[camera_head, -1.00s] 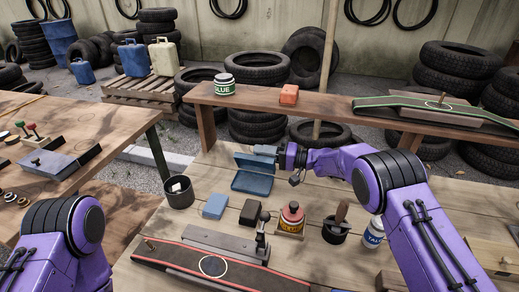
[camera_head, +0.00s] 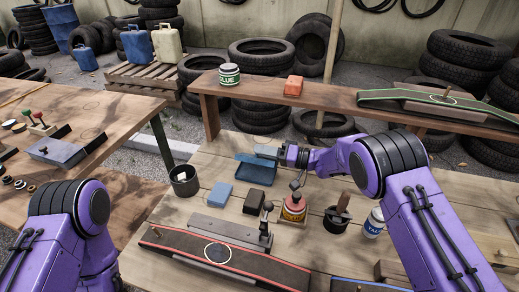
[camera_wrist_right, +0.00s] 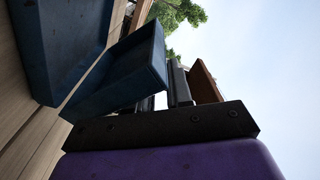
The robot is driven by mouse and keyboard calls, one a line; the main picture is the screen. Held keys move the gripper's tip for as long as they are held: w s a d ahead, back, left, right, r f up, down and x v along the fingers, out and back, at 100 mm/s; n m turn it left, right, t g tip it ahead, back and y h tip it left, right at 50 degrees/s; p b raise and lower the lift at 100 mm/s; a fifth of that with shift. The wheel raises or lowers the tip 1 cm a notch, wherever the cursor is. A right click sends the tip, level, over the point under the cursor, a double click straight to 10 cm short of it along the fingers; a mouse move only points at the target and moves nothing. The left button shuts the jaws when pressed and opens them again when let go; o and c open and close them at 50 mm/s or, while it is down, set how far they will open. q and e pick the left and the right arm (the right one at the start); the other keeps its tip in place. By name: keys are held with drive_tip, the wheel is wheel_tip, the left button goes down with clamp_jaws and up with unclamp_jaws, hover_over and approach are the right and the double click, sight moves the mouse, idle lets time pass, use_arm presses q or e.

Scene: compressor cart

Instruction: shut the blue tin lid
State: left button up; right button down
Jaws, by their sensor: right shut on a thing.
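The blue tin (camera_head: 241,173) stands on the wooden workbench with its lid (camera_head: 262,159) partly open, tilted over the base. My right gripper (camera_head: 268,151) is at the lid's far right edge and shut on it. In the right wrist view the lid (camera_wrist_right: 125,72) slants beside the fingers (camera_wrist_right: 172,88), with an open gap to the tin's base (camera_wrist_right: 58,40). Only upper links of my left arm show; its gripper is out of view.
A blue block (camera_head: 219,195) and a dark block (camera_head: 259,201) lie in front of the tin. A raised shelf (camera_head: 330,96) runs behind.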

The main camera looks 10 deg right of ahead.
drive_tip(key=shift+s+f, duration=0.2)
drive_tip(key=shift+f, duration=0.2)
drive_tip(key=c, duration=1.4)
unclamp_jaws()
drive_tip(key=o, duration=0.4)
drive_tip(key=shift+d, duration=0.1)
drive_tip(key=shift+c, duration=0.2)
drive_tip(key=shift+r, duration=0.1)
drive_tip(key=b+v, duration=0.1)
drive_tip(key=v, duration=0.9)
drive_tip(key=shift+s+d+b, duration=0.15)
drive_tip(key=shift+d+b, duration=0.15)
drive_tip(key=shift+b, duration=0.05)
